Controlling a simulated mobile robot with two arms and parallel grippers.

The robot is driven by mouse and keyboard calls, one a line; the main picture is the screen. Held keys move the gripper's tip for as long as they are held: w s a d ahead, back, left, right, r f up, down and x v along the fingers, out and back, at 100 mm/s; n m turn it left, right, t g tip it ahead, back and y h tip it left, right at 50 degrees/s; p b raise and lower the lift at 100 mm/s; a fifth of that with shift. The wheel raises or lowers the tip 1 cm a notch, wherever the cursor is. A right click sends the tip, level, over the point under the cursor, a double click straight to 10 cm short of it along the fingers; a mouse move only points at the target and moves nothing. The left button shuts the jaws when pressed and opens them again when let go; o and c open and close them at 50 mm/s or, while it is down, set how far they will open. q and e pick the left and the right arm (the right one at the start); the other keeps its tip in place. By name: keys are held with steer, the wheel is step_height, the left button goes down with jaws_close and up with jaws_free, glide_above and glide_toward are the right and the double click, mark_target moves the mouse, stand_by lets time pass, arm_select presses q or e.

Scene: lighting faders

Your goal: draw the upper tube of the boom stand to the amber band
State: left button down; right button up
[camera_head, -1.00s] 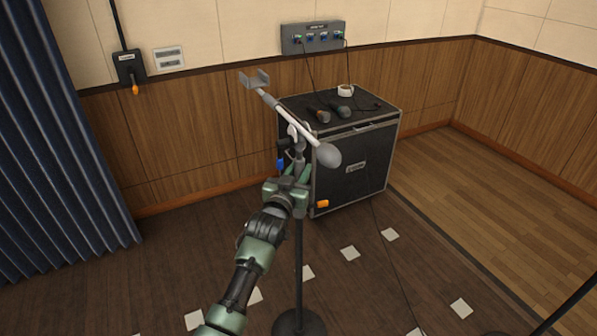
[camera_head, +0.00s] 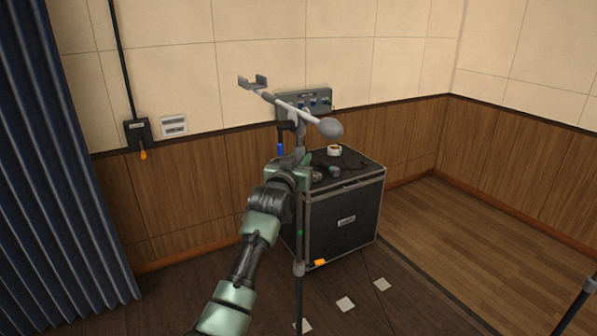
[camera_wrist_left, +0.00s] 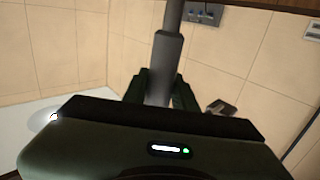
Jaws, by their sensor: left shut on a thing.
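The boom stand's upper tube (camera_head: 299,215) is a thin dark upright in the head view, rising from a grey collar (camera_head: 299,269). A small green mark (camera_head: 300,233) shows on it above the collar. I cannot make out an amber band on the tube. The boom (camera_head: 290,107) is on top, with a grey ball-shaped weight (camera_head: 330,128) and a forked end (camera_head: 253,83). My left gripper (camera_head: 293,167) is shut on the stand just below the boom. The left wrist view shows its fingers (camera_wrist_left: 162,88) around a grey tube section (camera_wrist_left: 164,60).
A black case (camera_head: 346,222) stands behind the stand, with a white cup (camera_head: 334,150) and dark items on top. An orange piece (camera_head: 319,262) shows low at its front. A wall panel (camera_head: 308,101) is behind the boom. A blue curtain (camera_head: 60,180) hangs at left.

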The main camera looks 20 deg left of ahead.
mark_target(298, 151)
arm_select(q)
step_height(298, 151, up, 4)
steer(key=shift+f+p, duration=0.15)
steer(key=shift+p, duration=0.2)
steer(key=c, duration=1.1)
jaws_free()
steer(key=shift+f, duration=0.25)
steer(key=shift+s+f, duration=0.15)
